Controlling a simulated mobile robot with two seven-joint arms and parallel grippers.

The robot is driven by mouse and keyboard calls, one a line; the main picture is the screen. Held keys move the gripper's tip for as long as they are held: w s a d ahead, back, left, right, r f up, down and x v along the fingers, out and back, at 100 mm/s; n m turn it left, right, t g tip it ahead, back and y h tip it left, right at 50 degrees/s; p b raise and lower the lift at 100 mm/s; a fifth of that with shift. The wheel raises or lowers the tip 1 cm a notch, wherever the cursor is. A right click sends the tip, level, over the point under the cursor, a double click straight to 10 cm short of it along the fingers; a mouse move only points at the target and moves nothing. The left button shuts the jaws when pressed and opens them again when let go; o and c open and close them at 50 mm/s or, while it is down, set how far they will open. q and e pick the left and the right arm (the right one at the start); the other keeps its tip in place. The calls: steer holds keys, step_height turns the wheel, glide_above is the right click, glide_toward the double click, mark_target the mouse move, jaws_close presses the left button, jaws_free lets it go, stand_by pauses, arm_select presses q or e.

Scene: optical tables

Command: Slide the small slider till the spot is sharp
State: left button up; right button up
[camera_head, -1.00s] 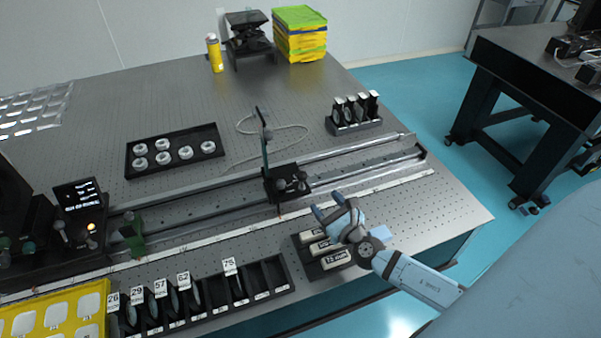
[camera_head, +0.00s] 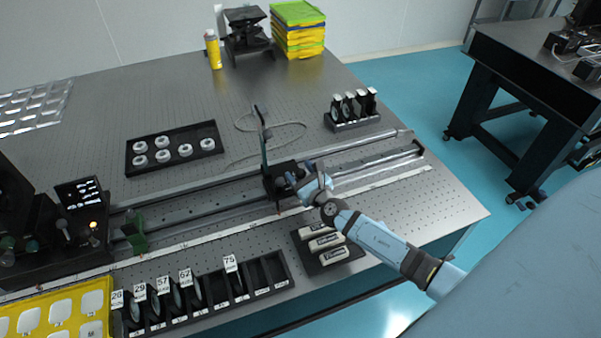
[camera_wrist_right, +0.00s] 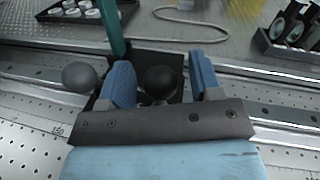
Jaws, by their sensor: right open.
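The black slider (camera_head: 271,183) sits on the twin-rail optical rail (camera_head: 205,199), right of its middle, and carries an upright dark green plate (camera_head: 264,140). My right gripper (camera_head: 294,171) is at the slider's right side. In the right wrist view my right gripper (camera_wrist_right: 162,82) is open, with a black round knob (camera_wrist_right: 160,82) between its two blue fingers. A grey ball knob (camera_wrist_right: 80,77) is outside the left finger. I cannot tell whether the fingers touch the black knob. A green holder (camera_head: 136,236) stands on the rail farther left. No light spot can be made out.
A black slotted rack (camera_head: 240,291) with numbered cards and a block with white labelled pieces (camera_head: 324,242) are in front of the rail. A tray of white rings (camera_head: 175,148) and a lens rack (camera_head: 352,110) are behind it.

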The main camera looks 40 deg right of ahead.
jaws_close()
steer(key=p, duration=0.1)
glide_above(272, 194)
steer(key=shift+w+a, duration=0.1)
steer(key=shift+w, duration=0.05)
jaws_free()
steer(key=s+b, duration=0.1)
steer(key=s, duration=1.3)
steer(key=shift+a, duration=0.15)
